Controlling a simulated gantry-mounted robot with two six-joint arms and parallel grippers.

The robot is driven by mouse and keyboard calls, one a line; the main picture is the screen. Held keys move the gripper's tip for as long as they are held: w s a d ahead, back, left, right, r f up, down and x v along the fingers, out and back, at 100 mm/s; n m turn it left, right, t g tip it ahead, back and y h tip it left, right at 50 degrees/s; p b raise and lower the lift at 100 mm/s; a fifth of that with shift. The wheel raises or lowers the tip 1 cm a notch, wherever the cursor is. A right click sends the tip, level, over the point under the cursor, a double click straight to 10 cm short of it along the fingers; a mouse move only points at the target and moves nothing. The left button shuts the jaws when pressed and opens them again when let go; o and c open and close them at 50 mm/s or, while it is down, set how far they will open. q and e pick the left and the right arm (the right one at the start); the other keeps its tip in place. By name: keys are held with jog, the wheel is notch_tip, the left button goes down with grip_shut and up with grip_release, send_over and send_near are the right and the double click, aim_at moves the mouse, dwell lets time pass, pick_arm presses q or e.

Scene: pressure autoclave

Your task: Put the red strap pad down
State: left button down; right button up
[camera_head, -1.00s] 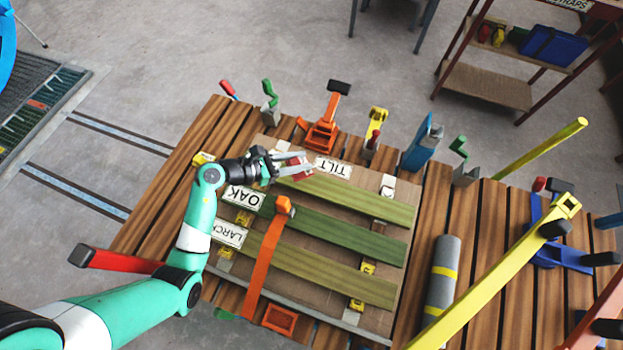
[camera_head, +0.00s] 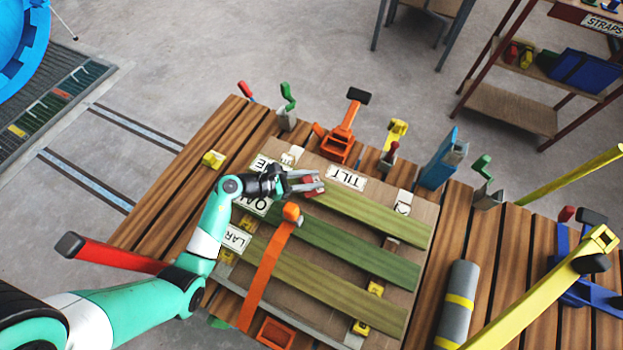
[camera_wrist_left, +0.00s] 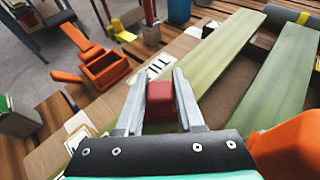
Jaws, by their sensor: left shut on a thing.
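The red strap pad (camera_head: 313,184) is a small red block between the fingers of my left gripper (camera_head: 306,182). In the left wrist view the pad (camera_wrist_left: 161,100) sits between the two grey fingers of the gripper (camera_wrist_left: 160,95). The pad is at the left end of the top green plank (camera_head: 370,217), beside the TILT label (camera_head: 346,178). I cannot tell whether the pad touches the plank. My right gripper is not in view.
An orange strap (camera_head: 266,275) crosses the lower planks near my left arm. An orange ratchet (camera_head: 340,139) stands behind the board, with a blue clamp (camera_head: 441,162) farther right. A grey roll (camera_head: 458,300) lies right of the planks.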

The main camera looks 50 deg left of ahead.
pick_arm(q)
jog(key=shift+f, duration=0.15)
jog(key=c, duration=0.5)
grip_release()
jog(key=shift+s+a+r, duration=0.1)
jog(key=shift+s+r, duration=0.15)
jog(key=shift+r, duration=0.1)
jog(key=p+v, duration=0.3)
jog(key=v, duration=0.8)
jog(key=shift+s+r+p, duration=0.15)
jog(key=shift+s+p, duration=0.05)
jog(key=shift+p, duration=0.2)
jog(key=shift+a, duration=0.1)
